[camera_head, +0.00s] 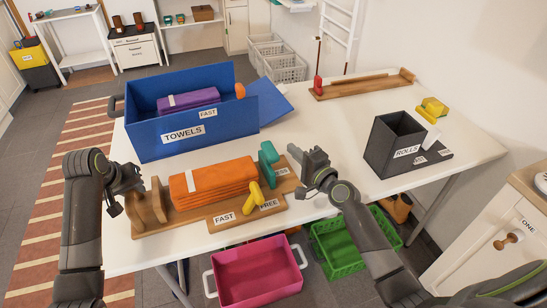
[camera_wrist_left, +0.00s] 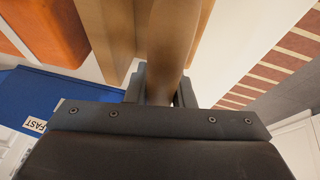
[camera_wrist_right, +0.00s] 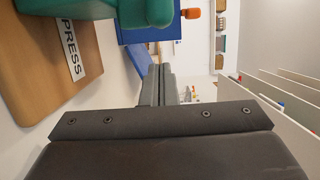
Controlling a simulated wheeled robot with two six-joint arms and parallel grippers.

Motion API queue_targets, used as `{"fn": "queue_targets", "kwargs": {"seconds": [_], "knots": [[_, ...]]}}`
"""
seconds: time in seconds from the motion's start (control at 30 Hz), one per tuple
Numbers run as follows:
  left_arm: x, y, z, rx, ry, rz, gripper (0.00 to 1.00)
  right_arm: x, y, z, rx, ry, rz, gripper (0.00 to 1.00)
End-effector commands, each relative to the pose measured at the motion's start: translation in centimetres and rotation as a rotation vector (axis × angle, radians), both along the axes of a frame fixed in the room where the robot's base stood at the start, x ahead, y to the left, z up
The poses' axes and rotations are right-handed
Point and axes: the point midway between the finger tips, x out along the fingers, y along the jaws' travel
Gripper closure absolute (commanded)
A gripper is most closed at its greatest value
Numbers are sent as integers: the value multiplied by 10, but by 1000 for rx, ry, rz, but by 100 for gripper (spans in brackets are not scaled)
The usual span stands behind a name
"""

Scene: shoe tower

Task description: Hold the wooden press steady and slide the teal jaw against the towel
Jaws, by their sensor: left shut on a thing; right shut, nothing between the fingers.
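The wooden press (camera_head: 290,184) lies near the table's front edge, with an orange folded towel (camera_head: 213,181) on it. The teal jaw (camera_head: 268,166) stands at the towel's right end; I cannot tell whether they touch. It also shows at top left in the right wrist view (camera_wrist_right: 65,10). A yellow lever (camera_head: 255,195) stands in front, between the FAST and FREE labels. My left gripper (camera_head: 122,191) is shut on the press's wooden handle (camera_wrist_left: 168,45) at its left end. My right gripper (camera_head: 310,163) is shut and empty, just right of the teal jaw.
A blue TOWELS box (camera_head: 185,140) holding a purple towel stands behind the press. A dark ROLLS box (camera_head: 396,150) and a wooden rack (camera_head: 360,87) are to the right and back. Pink (camera_head: 256,275) and green (camera_head: 340,245) crates sit below the front edge.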

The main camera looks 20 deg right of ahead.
Motion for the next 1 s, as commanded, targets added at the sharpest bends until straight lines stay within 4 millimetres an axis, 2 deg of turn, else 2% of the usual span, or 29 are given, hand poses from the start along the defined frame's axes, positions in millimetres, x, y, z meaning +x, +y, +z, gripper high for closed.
{"fn": "queue_targets", "kwargs": {"seconds": [0.23, 0.77, 1.0], "knots": [[0, -1, 0, -1, -1, 1, 100, -3, 25, -1, 2, 2, -1, 100], [0, 0, 0, -1, -1, 1, 100, -3, 33, -1, 2, 3, -2, 100], [0, -1, 0, -1, -1, 1, 100, -5, 68, -2, 6, 4, 1, 100]]}}
